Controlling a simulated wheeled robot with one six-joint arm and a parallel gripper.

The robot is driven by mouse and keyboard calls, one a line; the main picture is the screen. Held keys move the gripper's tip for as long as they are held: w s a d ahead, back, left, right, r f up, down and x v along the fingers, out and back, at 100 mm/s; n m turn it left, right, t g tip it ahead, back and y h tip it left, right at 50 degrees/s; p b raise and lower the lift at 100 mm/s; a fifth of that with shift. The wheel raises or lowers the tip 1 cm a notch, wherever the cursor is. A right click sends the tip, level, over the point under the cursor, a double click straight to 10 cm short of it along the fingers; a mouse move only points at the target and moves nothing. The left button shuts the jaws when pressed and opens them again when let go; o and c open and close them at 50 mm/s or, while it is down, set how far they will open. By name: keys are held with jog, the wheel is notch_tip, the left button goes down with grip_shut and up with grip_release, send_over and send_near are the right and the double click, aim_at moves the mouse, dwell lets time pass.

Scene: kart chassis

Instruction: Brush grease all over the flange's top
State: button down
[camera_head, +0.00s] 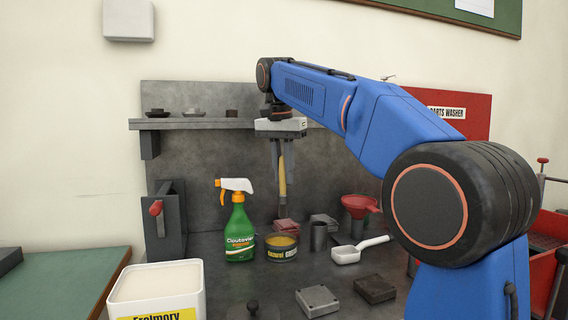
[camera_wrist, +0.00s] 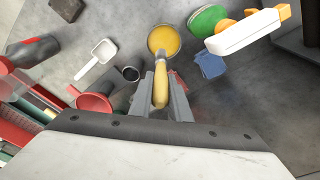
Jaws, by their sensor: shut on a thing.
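My gripper (camera_head: 282,165) points down above the back of the bench. It is shut on a brush with a yellow wooden handle (camera_head: 283,189); the handle also shows between the fingers in the wrist view (camera_wrist: 160,90). The brush's bristles cannot be made out. An open tin of yellow grease (camera_head: 280,248) stands on the bench below the gripper; its filled top shows in the wrist view (camera_wrist: 163,41). A light grey square plate with corner holes, apparently the flange (camera_head: 318,301), lies at the bench front. I cannot make out grease on it.
A green spray bottle (camera_head: 239,230) stands left of the tin. A dark block (camera_head: 375,289) lies beside the plate. A white tub (camera_head: 157,287) is at front left.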

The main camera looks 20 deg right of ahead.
aim_at(281, 194)
jog(key=shift+a+f, duration=0.35)
jog(key=shift+f, duration=3.45)
jog(key=shift+r, duration=3.55)
